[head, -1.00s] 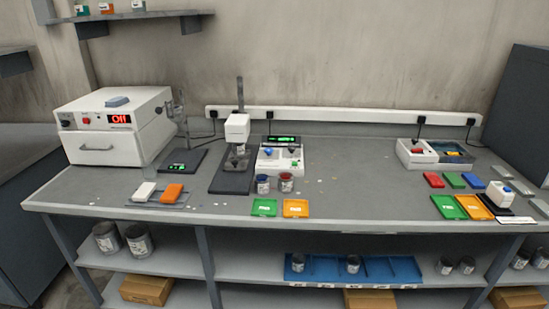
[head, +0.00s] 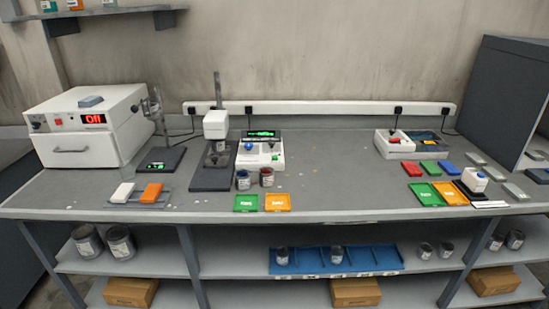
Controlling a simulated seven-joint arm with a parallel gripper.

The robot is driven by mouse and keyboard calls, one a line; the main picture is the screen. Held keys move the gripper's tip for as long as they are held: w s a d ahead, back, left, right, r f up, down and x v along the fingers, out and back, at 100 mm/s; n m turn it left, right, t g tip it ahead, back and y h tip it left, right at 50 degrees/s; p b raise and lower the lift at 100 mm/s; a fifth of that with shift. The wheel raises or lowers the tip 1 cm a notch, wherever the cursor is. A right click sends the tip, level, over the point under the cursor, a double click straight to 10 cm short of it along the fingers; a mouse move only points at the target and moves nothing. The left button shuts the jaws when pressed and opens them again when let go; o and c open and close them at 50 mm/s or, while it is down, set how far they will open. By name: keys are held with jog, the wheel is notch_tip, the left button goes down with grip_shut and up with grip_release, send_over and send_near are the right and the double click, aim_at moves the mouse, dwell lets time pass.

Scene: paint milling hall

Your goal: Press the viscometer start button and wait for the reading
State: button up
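The viscometer (head: 216,125) stands left of the bench's middle, a white head on a grey post over a dark base plate. A white control box (head: 262,155) with a small green-lit display (head: 262,134) stands right beside it. The box carries a blue knob and small buttons, including a red one and a green one. The labels are too small to read, so I cannot tell which is the start button. Two small cans (head: 266,177) with dark blue and dark red tops stand in front of the box. My gripper is not in view.
A white oven (head: 88,128) showing red "Off" stands at the left. Green and orange trays (head: 277,203) lie at the bench's front. The bench (head: 330,170) is clear between the control box and the right-hand items.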

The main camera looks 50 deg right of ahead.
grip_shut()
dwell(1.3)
